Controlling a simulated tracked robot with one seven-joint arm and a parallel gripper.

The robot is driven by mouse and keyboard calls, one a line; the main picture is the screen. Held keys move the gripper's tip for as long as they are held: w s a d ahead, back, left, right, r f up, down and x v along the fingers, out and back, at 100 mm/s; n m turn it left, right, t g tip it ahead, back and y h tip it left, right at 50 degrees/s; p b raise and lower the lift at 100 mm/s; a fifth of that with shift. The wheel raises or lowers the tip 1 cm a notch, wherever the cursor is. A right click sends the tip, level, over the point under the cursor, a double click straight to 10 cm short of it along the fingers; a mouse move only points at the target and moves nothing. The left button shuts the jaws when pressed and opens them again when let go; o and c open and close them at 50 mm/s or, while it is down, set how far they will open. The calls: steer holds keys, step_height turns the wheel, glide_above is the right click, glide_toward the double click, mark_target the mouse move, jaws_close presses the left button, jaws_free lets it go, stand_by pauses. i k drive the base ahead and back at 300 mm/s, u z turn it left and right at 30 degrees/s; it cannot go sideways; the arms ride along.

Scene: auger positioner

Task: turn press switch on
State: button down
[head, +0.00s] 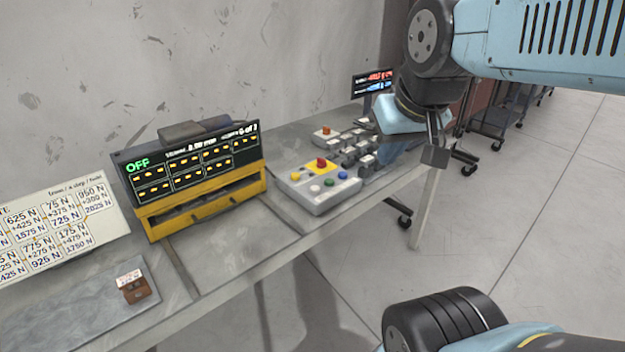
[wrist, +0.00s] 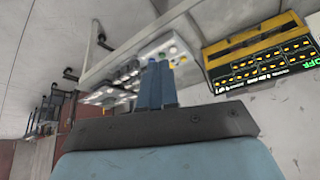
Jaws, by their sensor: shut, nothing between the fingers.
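The yellow-framed display (head: 190,165) reads "OFF" in green at its upper left; it also shows tilted at the upper right of the wrist view (wrist: 255,55). A grey control box (head: 318,190) on the bench right of the display carries a red button on a yellow patch (head: 320,164) and white, green, blue and yellow buttons. I cannot tell which control is the press switch.
Behind the box stand several dark switch blocks (head: 350,148) and a small display with red and blue digits (head: 373,82). A number board (head: 60,225) and a small brown block (head: 132,287) are at left. Carts (head: 490,118) stand at the back right; the floor (head: 520,220) is clear.

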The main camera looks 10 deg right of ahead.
mark_target(322, 162)
steer(key=u, duration=0.05)
steer(key=k, duration=0.65)
steer(key=u, duration=0.35)
steer(key=i, duration=1.5)
steer(key=z, duration=0.7)
